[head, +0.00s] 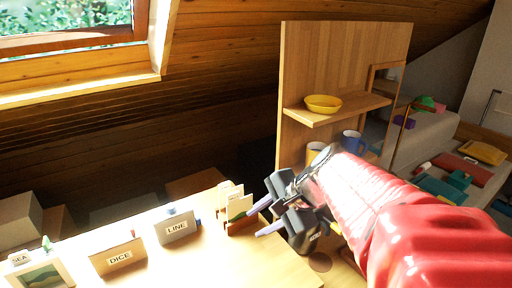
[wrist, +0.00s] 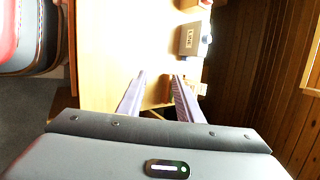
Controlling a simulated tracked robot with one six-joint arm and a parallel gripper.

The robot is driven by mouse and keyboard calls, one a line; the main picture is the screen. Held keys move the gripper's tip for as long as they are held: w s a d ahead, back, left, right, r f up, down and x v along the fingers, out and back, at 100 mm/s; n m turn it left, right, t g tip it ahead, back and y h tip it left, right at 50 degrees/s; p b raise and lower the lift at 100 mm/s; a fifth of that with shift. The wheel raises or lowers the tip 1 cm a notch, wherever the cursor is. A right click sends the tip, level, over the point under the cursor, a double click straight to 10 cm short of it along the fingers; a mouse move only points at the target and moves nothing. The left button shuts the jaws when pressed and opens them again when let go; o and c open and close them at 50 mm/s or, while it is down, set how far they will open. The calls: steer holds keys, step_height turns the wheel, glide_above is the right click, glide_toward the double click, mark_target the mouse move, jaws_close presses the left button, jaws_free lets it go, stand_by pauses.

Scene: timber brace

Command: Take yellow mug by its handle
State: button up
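The yellow mug (head: 314,152) stands on the lower level of the wooden shelf unit in the head view. My arm and gripper cover its lower part, and I cannot make out its handle. My gripper (head: 257,219) is in front of the shelf and to the lower left of the mug, over the table edge. Its two fingers point left, away from the mug. In the wrist view the fingers (wrist: 158,78) are apart with nothing between them. The mug does not show in the wrist view.
A blue mug (head: 351,140) stands right of the yellow one. A yellow bowl (head: 323,104) sits on the upper shelf (head: 345,108). A small wooden holder (head: 239,207) is close to my fingertips. Boxes labelled LINE (head: 177,229) and DICE (head: 118,256) stand on the table (head: 215,262).

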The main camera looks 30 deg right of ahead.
steer(key=d+r+m+t+h, duration=0.1)
steer(key=d+m+t+h, duration=0.3)
steer(key=d+m, duration=1.6)
steer(key=d+t, duration=0.3)
steer(key=d, duration=1)
steer(key=shift+d+r+m+h, duration=0.15)
steer(key=shift+r+m+h, duration=0.15)
steer(key=shift+r+m, duration=0.1)
steer(key=shift+w+f, duration=0.1)
steer(key=shift+w, duration=0.1)
steer(key=x, duration=0.8)
steer(key=shift+w+f, duration=0.1)
steer(key=shift+w, duration=0.05)
steer(key=x, duration=0.5)
steer(key=shift+w+f, duration=0.1)
